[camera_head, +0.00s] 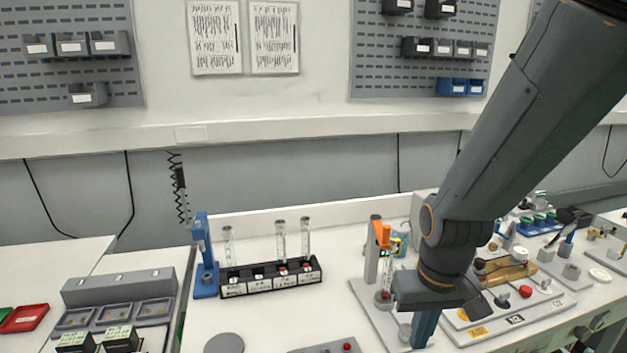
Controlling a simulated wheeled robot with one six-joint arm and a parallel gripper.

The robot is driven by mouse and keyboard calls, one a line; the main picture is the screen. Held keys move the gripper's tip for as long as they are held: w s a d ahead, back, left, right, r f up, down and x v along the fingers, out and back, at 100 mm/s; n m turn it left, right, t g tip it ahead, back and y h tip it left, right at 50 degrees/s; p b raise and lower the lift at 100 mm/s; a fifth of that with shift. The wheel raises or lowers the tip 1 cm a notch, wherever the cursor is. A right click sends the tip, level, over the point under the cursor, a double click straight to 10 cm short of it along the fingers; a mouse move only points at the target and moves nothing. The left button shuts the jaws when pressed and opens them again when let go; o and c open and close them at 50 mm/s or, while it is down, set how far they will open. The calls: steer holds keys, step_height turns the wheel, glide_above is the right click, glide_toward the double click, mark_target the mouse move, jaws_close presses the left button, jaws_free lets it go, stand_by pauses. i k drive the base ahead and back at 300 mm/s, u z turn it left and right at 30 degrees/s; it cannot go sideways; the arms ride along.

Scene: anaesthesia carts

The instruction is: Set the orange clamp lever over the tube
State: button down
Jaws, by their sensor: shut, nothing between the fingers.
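The orange clamp lever (383,236) is at the top of a grey post (371,262) on a light base plate, right of centre. It looks raised and tilted at the post top. A clear tube (387,276) stands upright just below and right of it, with a red spot at its foot. I cannot tell whether the lever touches the tube. My gripper (438,291) is shut and empty, low and to the right of the tube, apart from the lever.
A black rack (271,281) with several clear tubes stands left of the clamp, beside a blue stand (204,262). A board with a yellow-brown part (505,270) and a red knob lies right of my gripper.

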mark_target(381, 224)
steer(key=z, duration=0.05)
steer(key=k, duration=1.1)
steer(key=u, duration=0.7)
steer(key=i, duration=0.9)
steer(key=z, duration=0.75)
